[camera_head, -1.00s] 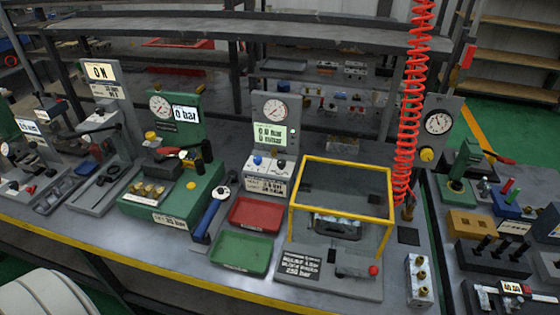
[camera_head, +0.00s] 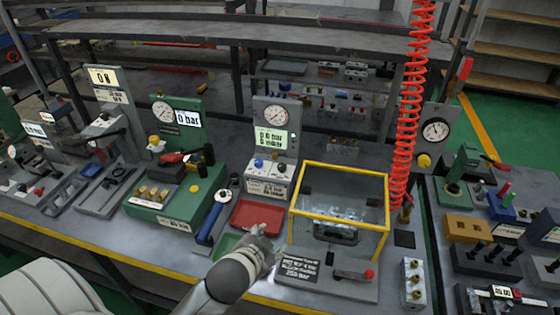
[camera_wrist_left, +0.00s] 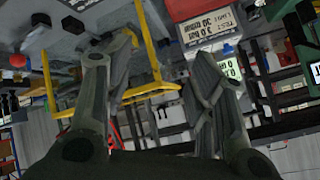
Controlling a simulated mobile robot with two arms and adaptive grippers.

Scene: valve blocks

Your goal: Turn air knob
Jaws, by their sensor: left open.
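A yellow knob (camera_head: 423,161) sits below a round dial gauge (camera_head: 435,131) on a grey panel at the right, beside the red coiled hose (camera_head: 404,110). A blue knob (camera_head: 259,163) and a black knob (camera_head: 281,165) sit on a white box (camera_head: 268,181) under another gauge panel. No readable label tells which is the air knob. My left gripper (camera_head: 266,244) is low over the trays, in front of the white box and apart from these knobs. In the left wrist view its fingers (camera_wrist_left: 163,75) are spread, with nothing clearly between them. My right gripper is not in view.
A yellow-framed clear guard (camera_head: 345,171) stands just right of my left gripper. The red tray (camera_head: 256,217) and partly covered green tray (camera_head: 222,243) lie by it. A blue-handled tool (camera_head: 208,222) is to the left. A shelf (camera_head: 200,35) spans the back.

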